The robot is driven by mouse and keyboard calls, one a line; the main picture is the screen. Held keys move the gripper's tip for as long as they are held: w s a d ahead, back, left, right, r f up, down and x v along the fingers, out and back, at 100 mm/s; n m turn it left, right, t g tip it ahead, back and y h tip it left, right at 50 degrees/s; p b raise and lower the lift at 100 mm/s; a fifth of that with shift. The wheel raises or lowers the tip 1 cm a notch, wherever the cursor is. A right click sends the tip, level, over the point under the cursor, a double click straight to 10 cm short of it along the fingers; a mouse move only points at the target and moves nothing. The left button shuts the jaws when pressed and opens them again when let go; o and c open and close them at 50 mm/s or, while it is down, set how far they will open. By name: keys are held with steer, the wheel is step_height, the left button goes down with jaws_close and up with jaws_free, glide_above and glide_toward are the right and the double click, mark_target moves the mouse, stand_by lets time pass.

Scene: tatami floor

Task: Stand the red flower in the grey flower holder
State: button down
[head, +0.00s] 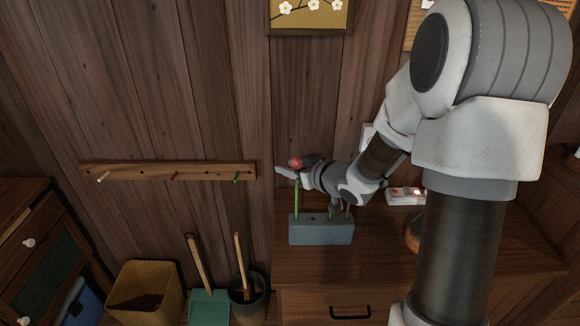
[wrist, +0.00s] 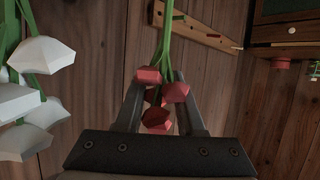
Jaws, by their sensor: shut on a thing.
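The grey flower holder (head: 320,230) is a long block on the wooden cabinet top in the head view. My gripper (head: 301,171) is above its left part. The red flower (head: 295,162) shows there as a small red patch. In the wrist view my gripper (wrist: 158,88) is shut on the red flower (wrist: 176,93), with red heads between the fingers and green stems running away from them. A white flower (head: 285,173) is beside it, large in the wrist view (wrist: 35,95). A green stem meets the holder's left end; whose it is, I cannot tell.
Other thin stems rise from the holder's right half, partly behind my arm. A white and red device (head: 405,196) lies right of the holder. A peg rail (head: 170,172) is on the wall. A yellow bin (head: 145,292) and a dark bucket (head: 248,296) stand left of the cabinet.

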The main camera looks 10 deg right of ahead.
steer(key=shift+f, duration=0.4)
steer(key=shift+c, duration=2.2)
jaws_free()
steer(key=v, duration=1.7)
steer(key=shift+s, duration=0.15)
steer(key=shift+d, duration=0.1)
